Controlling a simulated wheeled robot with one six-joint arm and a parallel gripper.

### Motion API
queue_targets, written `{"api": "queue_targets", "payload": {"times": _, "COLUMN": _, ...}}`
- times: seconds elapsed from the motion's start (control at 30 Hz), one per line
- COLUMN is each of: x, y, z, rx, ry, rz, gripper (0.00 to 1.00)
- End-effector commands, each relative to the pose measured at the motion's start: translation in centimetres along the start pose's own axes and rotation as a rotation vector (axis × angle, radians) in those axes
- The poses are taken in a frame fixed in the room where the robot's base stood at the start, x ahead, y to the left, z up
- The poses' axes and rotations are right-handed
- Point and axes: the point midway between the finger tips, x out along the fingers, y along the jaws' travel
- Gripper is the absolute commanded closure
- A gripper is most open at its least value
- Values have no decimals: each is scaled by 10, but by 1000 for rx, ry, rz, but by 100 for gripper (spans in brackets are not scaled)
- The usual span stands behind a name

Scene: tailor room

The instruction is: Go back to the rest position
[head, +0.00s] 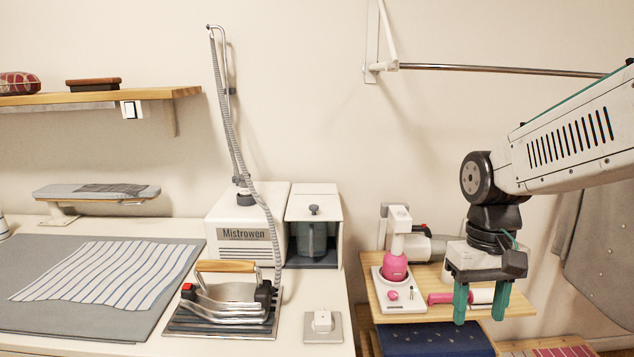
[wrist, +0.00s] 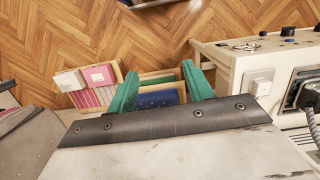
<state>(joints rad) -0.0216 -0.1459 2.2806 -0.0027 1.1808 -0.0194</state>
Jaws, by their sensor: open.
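My gripper (head: 481,303) hangs at the right in the head view, its two green fingers pointing down and spread apart. It is open with nothing between the fingers. It is in front of a small wooden shelf with sewing items. In the wrist view the green fingers of my gripper (wrist: 160,88) reach over the floor area, with folded fabrics below and beyond them. My arm comes in from the right edge of the head view.
The white table carries an iron (head: 232,295), a Mistrowen steam unit (head: 244,234) and striped cloth (head: 105,274). A wall rail (head: 500,69) is above. Herringbone floor (wrist: 100,30) is open.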

Motion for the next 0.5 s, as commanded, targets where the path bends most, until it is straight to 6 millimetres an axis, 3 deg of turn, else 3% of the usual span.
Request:
{"api": "queue_targets", "payload": {"times": 0.1, "x": -6, "y": 0, "z": 48, "rx": 15, "ry": 40, "rz": 0, "gripper": 48}}
{"api": "queue_targets", "payload": {"times": 0.3, "x": -5, "y": 1, "z": 112, "rx": 34, "ry": 123, "rz": 0, "gripper": 48}}
{"api": "queue_targets", "payload": {"times": 0.5, "x": -8, "y": 1, "z": 144, "rx": 41, "ry": 227, "rz": 2, "gripper": 48}}
